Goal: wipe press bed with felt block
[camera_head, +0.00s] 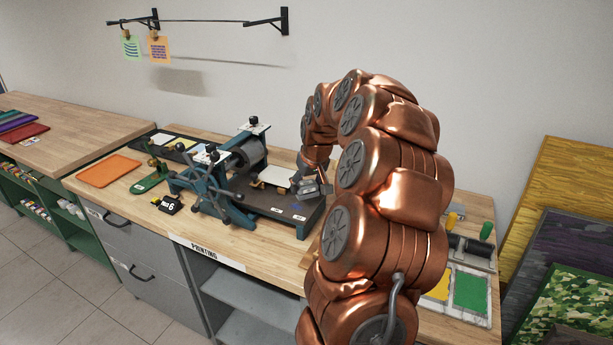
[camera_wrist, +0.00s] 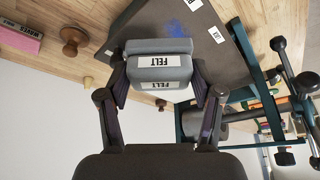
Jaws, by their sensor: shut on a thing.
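My gripper (camera_wrist: 158,75) is shut on the grey felt block (camera_wrist: 158,62), with a finger on each side of it. The block bears white labels reading FELT. The dark press bed (camera_wrist: 232,62) lies behind the block in the wrist view, with a blue smudge (camera_wrist: 184,27) on it. I cannot tell whether the block touches the bed.
The press roller (camera_head: 247,156) and its spoked handle (camera_head: 222,188) stand left of my gripper. A cream piece (camera_head: 272,176) lies by the far side of the bed. An orange sheet (camera_head: 108,170) lies left. Wooden knobs (camera_wrist: 73,40) and a pink block (camera_wrist: 20,38) are nearby.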

